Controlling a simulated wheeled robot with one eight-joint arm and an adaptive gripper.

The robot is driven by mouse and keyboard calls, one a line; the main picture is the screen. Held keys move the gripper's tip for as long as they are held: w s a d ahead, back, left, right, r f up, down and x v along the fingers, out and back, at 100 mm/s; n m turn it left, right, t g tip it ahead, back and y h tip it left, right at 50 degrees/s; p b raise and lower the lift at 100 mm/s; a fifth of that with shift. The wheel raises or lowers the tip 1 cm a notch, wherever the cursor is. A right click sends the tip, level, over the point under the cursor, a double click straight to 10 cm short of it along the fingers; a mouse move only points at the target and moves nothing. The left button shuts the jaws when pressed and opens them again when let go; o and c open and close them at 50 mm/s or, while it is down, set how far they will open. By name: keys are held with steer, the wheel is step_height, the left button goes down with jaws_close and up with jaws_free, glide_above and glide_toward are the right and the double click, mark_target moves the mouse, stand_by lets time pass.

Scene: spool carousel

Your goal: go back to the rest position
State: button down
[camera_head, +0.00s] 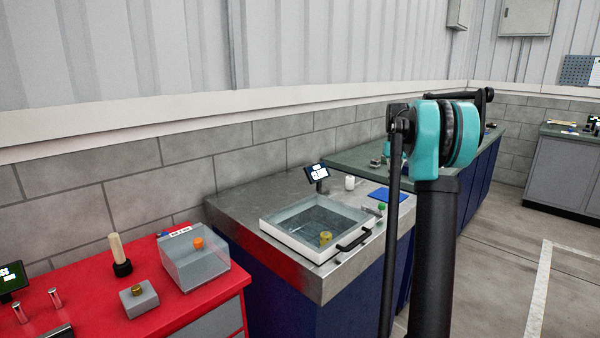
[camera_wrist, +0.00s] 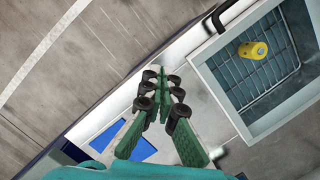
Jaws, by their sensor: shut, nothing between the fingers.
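My gripper (camera_wrist: 164,100) shows in the wrist view with its green fingers drawn together and nothing between them. It is over the edge of the steel-topped bench, beside the white-rimmed tray. In the head view my arm rises at the right, and the gripper itself cannot be made out there.
The white-rimmed tray (camera_head: 284,243) holds a yellow spool (camera_head: 325,238), also in the wrist view (camera_wrist: 252,50). A blue mat (camera_head: 387,195) and a small screen (camera_head: 317,173) are on the steel bench (camera_head: 232,204). A red bench (camera_head: 200,305) carries a clear box (camera_head: 192,262). Floor is open at right.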

steer(key=s+a+f+t, duration=0.2)
steer(key=s+a+f, duration=0.2)
steer(key=s+f, duration=0.3)
steer(key=s+a+f+t, duration=0.2)
steer(key=s+a+f, duration=0.3)
steer(key=s, duration=1.1)
steer(key=s+a+f+n+t, duration=0.1)
steer(key=s+a+f, duration=0.3)
steer(key=s+f, duration=0.6)
steer(key=shift+s+a+f+t, duration=0.3)
steer(key=shift+s+t, duration=0.6)
steer(key=shift+s, duration=0.25)
